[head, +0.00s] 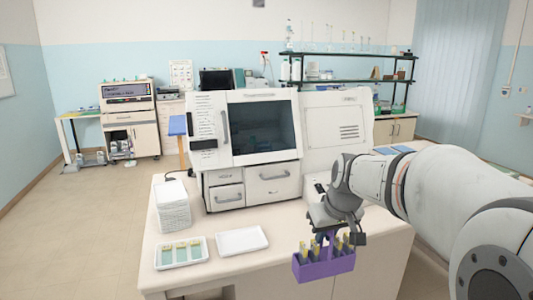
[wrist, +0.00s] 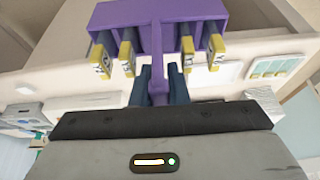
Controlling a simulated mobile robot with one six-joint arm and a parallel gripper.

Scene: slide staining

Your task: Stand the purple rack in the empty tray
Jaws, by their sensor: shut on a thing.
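The purple rack (head: 324,265) hangs from my gripper (head: 322,238) in front of the table's front edge, at the right. It holds several yellow-ended slides. In the wrist view, my gripper's dark fingers (wrist: 158,86) are shut on the upright handle of the rack (wrist: 158,38). The empty tray (head: 241,241) is white and shallow and lies on the table, left of the rack and apart from it. A flat white tray that appears to be the same one is partly visible behind the rack in the wrist view (wrist: 215,74).
A second white tray (head: 181,264) with several greenish slides lies left of the empty one. A white stack (head: 173,206) stands behind it. A large white machine (head: 245,150) fills the table's back. The table top (head: 285,222) is bare right of the empty tray.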

